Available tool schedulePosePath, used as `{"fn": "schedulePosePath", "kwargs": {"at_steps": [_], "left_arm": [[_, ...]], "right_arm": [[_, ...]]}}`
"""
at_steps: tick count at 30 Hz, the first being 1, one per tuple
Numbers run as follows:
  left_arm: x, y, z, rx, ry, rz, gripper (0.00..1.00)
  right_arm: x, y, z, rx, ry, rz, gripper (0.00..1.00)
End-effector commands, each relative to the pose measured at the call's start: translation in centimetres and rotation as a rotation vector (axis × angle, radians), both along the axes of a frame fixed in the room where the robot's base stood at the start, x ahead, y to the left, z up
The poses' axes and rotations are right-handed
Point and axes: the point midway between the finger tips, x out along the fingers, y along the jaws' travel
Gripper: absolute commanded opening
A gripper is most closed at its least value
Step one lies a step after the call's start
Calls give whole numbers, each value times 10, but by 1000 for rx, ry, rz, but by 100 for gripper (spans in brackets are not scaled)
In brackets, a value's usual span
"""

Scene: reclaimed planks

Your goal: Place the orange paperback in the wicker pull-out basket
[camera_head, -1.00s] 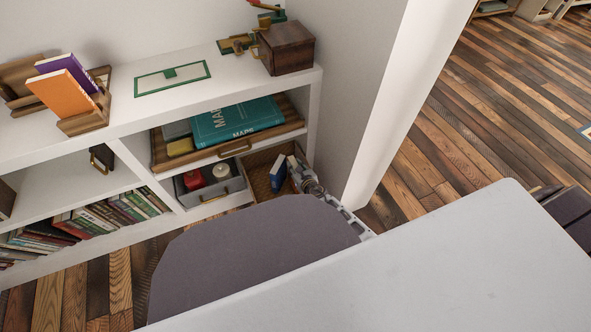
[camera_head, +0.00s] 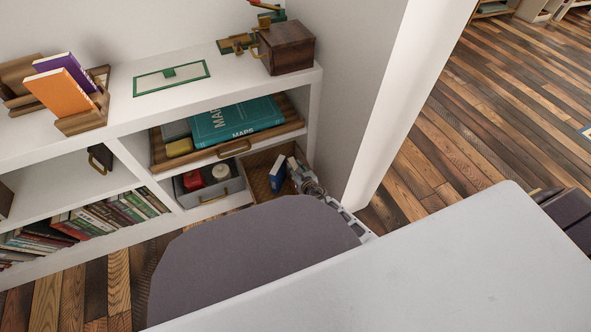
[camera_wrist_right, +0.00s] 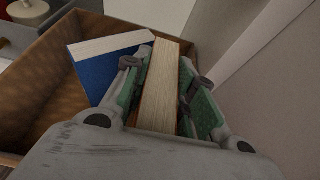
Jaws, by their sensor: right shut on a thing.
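An orange paperback (camera_head: 60,93) leans in a wooden book rack on top of the white shelf unit, at the left of the head view. The wicker basket (camera_head: 257,172) is pulled out at the bottom right of the unit; its wall also shows in the wrist view (camera_wrist_right: 40,72). A blue book (camera_head: 277,175) stands inside it. My right gripper (camera_head: 298,172) is at the basket's right side. My left gripper is out of view.
A purple book (camera_head: 68,66) leans behind the orange one. A grey drawer (camera_head: 232,186) with a red and a white item is left of the basket. A wooden tray (camera_head: 160,155) with a teal book sits above. A wall (camera_head: 345,90) rises close on the right.

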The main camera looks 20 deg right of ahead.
Motion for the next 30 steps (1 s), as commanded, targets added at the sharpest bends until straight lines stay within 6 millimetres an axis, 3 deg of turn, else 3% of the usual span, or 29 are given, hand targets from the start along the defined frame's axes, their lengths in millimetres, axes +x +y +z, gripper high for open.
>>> {"fn": "schedulePosePath", "kwargs": {"at_steps": [11, 12, 16, 30], "left_arm": [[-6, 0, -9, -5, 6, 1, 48], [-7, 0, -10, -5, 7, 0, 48], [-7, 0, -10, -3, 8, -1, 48], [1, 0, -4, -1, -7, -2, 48]], "right_arm": [[1, 0, -3, 0, -2, 0, 0], [0, 0, -4, 0, 0, 0, 30], [0, 0, -3, 0, 0, 0, 47], [0, 0, -2, 0, 0, 0, 48]]}}
